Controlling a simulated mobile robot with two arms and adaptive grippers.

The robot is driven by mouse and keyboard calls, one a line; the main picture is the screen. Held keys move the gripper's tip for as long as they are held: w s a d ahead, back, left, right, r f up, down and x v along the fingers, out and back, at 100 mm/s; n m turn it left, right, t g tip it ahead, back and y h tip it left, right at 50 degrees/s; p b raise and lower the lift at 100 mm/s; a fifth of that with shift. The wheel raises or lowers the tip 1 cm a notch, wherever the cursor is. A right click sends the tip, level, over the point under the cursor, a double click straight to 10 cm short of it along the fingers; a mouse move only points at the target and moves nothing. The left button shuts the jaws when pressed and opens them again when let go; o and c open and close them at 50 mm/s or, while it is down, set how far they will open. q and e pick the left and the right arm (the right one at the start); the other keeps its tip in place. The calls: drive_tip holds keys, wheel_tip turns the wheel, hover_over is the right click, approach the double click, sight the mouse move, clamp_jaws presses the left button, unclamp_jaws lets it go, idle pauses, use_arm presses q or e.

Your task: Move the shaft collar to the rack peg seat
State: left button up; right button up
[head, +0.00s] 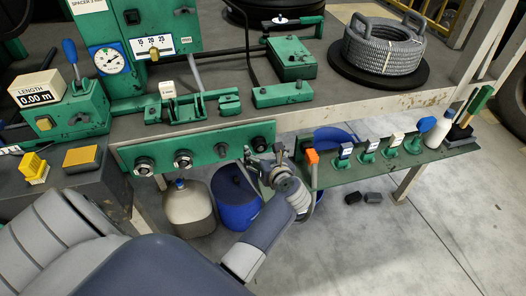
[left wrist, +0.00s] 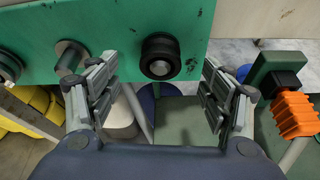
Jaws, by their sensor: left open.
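A green rack panel (head: 200,146) with a row of pegs hangs on the bench front. A black ring, likely the shaft collar (left wrist: 160,57), sits around the rightmost peg; in the head view this collar (head: 259,143) shows just above my left gripper (head: 263,166). The peg to its left (left wrist: 70,58) looks bare and silver; it also shows in the head view (head: 222,150). My right gripper is out of view.
An orange ribbed part (left wrist: 295,113) is close to the right finger, on a green shelf (head: 400,165) with several small tools. A beige jug (head: 186,210) and a blue container (head: 234,200) stand below the rack.

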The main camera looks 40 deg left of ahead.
use_arm(q)
drive_tip(key=shift+p+v, duration=0.35)
drive_tip(key=shift+v, duration=0.75)
drive_tip(key=shift+s+d, duration=0.1)
drive_tip(key=shift+d, duration=0.05)
